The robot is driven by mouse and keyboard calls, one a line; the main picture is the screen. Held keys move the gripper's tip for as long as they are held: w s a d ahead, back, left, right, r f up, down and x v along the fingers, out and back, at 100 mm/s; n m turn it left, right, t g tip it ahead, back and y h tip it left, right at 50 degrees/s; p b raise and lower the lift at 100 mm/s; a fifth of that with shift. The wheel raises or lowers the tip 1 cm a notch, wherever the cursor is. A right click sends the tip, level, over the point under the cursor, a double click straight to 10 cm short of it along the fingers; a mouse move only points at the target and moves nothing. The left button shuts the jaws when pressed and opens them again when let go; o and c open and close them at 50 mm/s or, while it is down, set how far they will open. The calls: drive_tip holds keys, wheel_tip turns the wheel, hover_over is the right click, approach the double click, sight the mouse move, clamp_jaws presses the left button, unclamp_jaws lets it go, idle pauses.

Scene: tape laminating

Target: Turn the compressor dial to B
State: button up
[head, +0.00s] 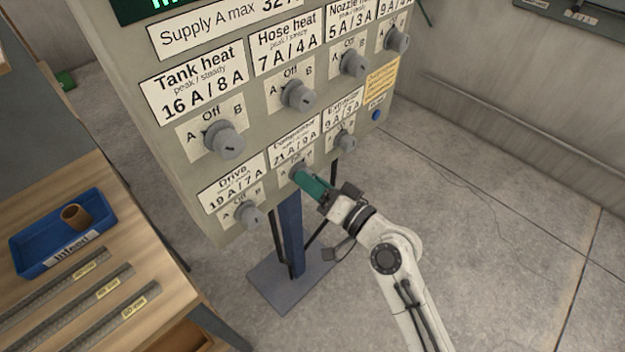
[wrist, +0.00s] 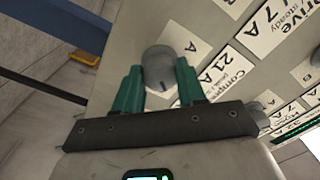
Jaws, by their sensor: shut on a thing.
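The compressor dial (wrist: 160,62) is a grey round knob in the lower row of the panel. Its label (head: 295,146) reads "Compressor 21 A / 9 A". My gripper (head: 302,178) reaches it from below right, and its teal fingers hide most of the dial in the head view. In the wrist view, the fingers of my gripper (wrist: 158,84) stand on both sides of the knob, shut on it. One position letter, seemingly A, shows beside the knob. I cannot make out where the dial points.
The drive dial (head: 247,214) is left of the compressor dial, and the extruder dial (head: 346,140) close on its right. The tank heat dial (head: 224,140) and hose heat dial (head: 298,95) are above. A wooden bench (head: 165,300) with a blue tray (head: 30,262) stands left.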

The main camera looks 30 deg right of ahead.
drive_tip(key=shift+m, duration=0.5)
drive_tip(key=o, duration=1.1)
drive_tip(key=shift+c, duration=0.2)
drive_tip(key=b+v, duration=0.3)
drive_tip(key=v, duration=0.8)
